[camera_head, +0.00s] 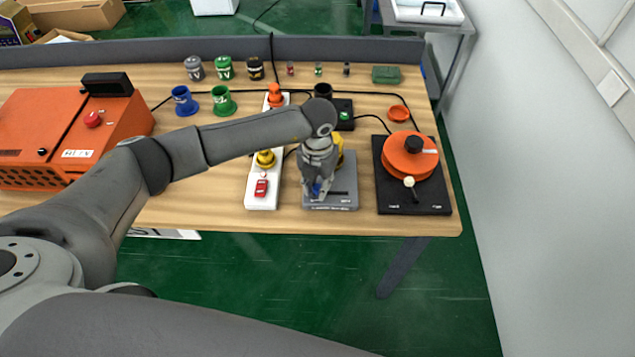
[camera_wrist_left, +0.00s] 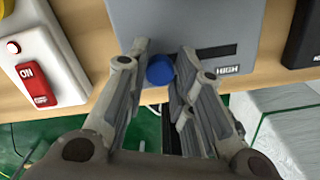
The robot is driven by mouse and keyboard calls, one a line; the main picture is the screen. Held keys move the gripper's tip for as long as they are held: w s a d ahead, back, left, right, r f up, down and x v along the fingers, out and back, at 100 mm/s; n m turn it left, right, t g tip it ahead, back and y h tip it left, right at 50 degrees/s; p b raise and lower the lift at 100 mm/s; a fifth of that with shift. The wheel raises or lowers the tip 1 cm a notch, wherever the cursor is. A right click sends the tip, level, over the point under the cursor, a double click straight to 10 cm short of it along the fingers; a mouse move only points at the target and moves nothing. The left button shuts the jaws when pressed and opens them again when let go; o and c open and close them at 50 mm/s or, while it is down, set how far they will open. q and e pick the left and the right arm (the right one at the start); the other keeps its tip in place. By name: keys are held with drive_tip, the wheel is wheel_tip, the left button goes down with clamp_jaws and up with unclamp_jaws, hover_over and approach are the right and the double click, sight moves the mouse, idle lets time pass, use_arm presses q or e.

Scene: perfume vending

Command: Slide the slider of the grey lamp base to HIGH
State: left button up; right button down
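The grey lamp base (camera_head: 343,198) lies near the front edge of the table, with a dark slot along its front. In the left wrist view the grey base (camera_wrist_left: 190,22) fills the top middle. Its blue slider knob (camera_wrist_left: 160,70) sits at the left part of the slot, away from the HIGH label (camera_wrist_left: 228,69) on the right. My left gripper (camera_head: 317,192) reaches down over the base. In the wrist view its fingers (camera_wrist_left: 163,60) stand on both sides of the knob, seemingly shut on it. My right gripper is not in view.
A white power strip (camera_head: 262,190) with a red ON switch (camera_wrist_left: 36,84) lies left of the base. A black stand (camera_head: 418,200) with an orange disc (camera_head: 398,158) is on the right. The front edge of the table is close.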

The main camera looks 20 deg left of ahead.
sight(346, 194)
use_arm(q)
clamp_jaws()
drive_tip(key=d+b, duration=0.1)
drive_tip(key=d, duration=0.1)
drive_tip(key=w+d+b, duration=0.1)
drive_tip(key=d+b, duration=0.1)
drive_tip(key=w+d+b, duration=0.1)
drive_tip(key=d, duration=0.1)
drive_tip(key=shift+d+f, duration=0.15)
drive_tip(key=shift+d, duration=0.25)
drive_tip(key=shift+r, duration=0.2)
drive_tip(key=o, duration=0.6)
unclamp_jaws()
drive_tip(key=shift+d, duration=0.1)
drive_tip(key=shift+r, duration=0.1)
wheel_tip(346, 194, up, 12)
drive_tip(key=shift+f, duration=0.1)
